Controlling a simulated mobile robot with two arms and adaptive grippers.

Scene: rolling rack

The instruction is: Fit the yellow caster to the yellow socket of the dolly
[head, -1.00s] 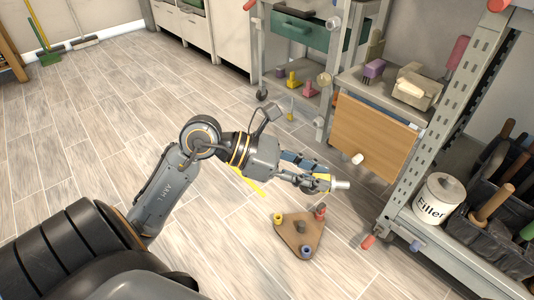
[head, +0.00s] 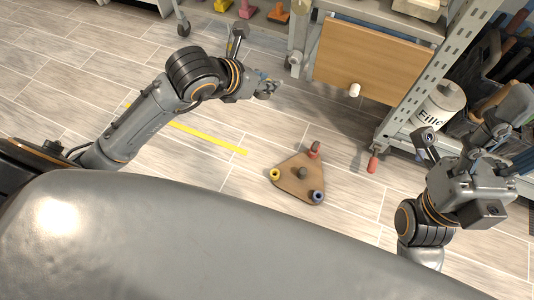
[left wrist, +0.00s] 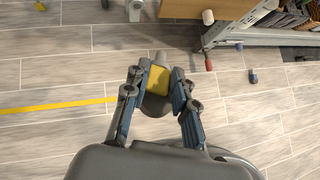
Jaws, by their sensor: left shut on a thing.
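The dolly (head: 290,184) is a brown triangular board on the floor, with a grey knob in its middle. Its yellow socket (head: 275,174) is at the left corner, a red one (head: 314,150) at the far corner and a blue one (head: 317,196) at the near right corner. My left gripper (head: 268,88) is above the floor, up and left of the dolly in the head view. In the left wrist view it is shut on the yellow caster (left wrist: 157,80), whose grey part shows beyond the fingers. My right gripper (head: 470,165) is at the right; its fingertips are unclear.
A metal rack (head: 425,75) with a wooden panel (head: 365,60) and a Filler tin (head: 438,103) stands behind and right. A yellow floor strip (head: 205,135) lies left.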

